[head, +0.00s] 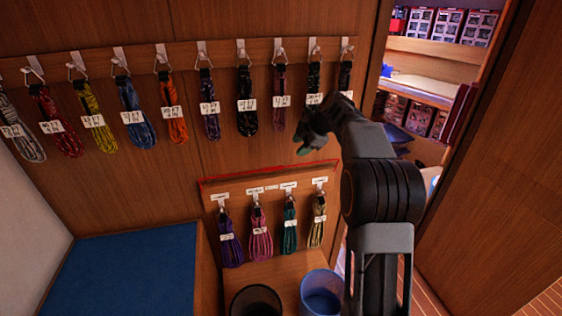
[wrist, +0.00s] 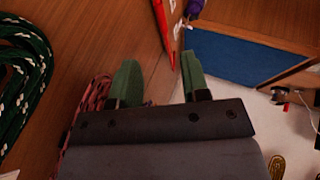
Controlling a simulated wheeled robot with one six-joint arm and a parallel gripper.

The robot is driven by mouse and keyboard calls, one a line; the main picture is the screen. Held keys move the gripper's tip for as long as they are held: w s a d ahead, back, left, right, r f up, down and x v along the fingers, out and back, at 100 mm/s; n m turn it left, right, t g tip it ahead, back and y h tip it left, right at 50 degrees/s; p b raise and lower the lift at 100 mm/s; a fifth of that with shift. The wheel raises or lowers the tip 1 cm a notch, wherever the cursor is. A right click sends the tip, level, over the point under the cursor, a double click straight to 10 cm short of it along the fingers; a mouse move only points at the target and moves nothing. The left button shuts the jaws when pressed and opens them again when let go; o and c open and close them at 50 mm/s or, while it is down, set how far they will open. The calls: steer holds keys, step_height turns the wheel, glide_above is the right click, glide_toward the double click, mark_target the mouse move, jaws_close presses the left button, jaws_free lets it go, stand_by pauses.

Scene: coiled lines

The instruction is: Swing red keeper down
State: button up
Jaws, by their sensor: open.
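The red keeper appears as a thin red bar (head: 262,172) along the top edge of the lower hook board in the head view. In the wrist view a red strip (wrist: 163,28) runs down from the top edge, its lower end near the gap between my fingertips. My gripper (head: 303,146) is above the bar's right part in the head view. In the wrist view its two green fingers (wrist: 160,72) are apart with nothing held between them. I cannot tell whether either finger touches the bar. My gripper and arm hide some of the wall behind.
Below the bar hang purple (head: 230,246), pink (head: 260,240), teal (head: 289,232) and yellow (head: 317,227) coils. A row of tagged coils, such as the orange one (head: 173,115), hangs above. A blue bin (head: 321,296) and a dark bin (head: 256,302) stand below. A doorway opens right.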

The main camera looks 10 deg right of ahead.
mark_target(280, 167)
steer(key=p+x, duration=0.4)
steer(key=x, duration=0.9)
steer(key=shift+w+a, duration=0.1)
jaws_close()
